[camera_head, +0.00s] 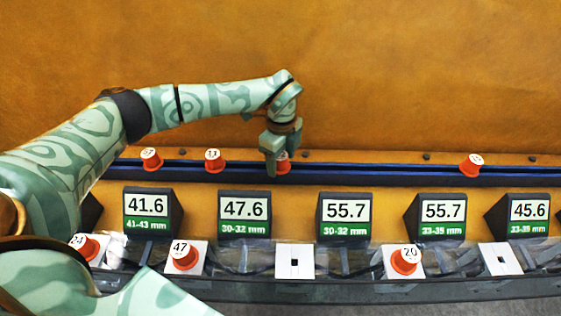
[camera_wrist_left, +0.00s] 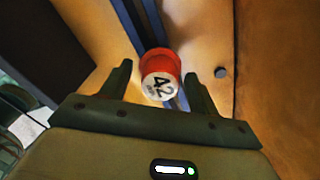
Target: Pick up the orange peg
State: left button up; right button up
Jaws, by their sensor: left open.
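An orange peg (camera_head: 284,166) with a white top stands on the dark blue rail, partly hidden by my left gripper (camera_head: 273,162). In the left wrist view this orange peg (camera_wrist_left: 160,68) shows the number 42. My left gripper (camera_wrist_left: 157,78) is open there, with one finger on either side of the peg's near end. I cannot tell whether either finger touches it. My right gripper is not in view.
Similar orange pegs stand on the blue rail (camera_head: 380,173), two to the left and one (camera_head: 471,165) to the right. Number displays (camera_head: 343,216) line the front. White plates below hold pegs (camera_head: 184,257) or show an empty slot (camera_head: 295,262).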

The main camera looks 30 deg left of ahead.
aim_at(281, 156)
pick_arm(q)
jog(key=c, duration=1.1)
jog(key=shift+r, duration=0.1)
jog(key=shift+r, duration=0.5)
notch_tip(281, 156, up, 3)
jog(key=shift+f, duration=0.2)
jog(key=s+d+r, duration=0.6)
jog(key=s, duration=0.1)
jog(key=s+d+r+p, duration=0.1)
jog(key=s+d+r, duration=0.2)
jog(key=s, duration=0.1)
jog(key=shift+r, duration=0.2)
jog(key=shift+w, duration=0.1)
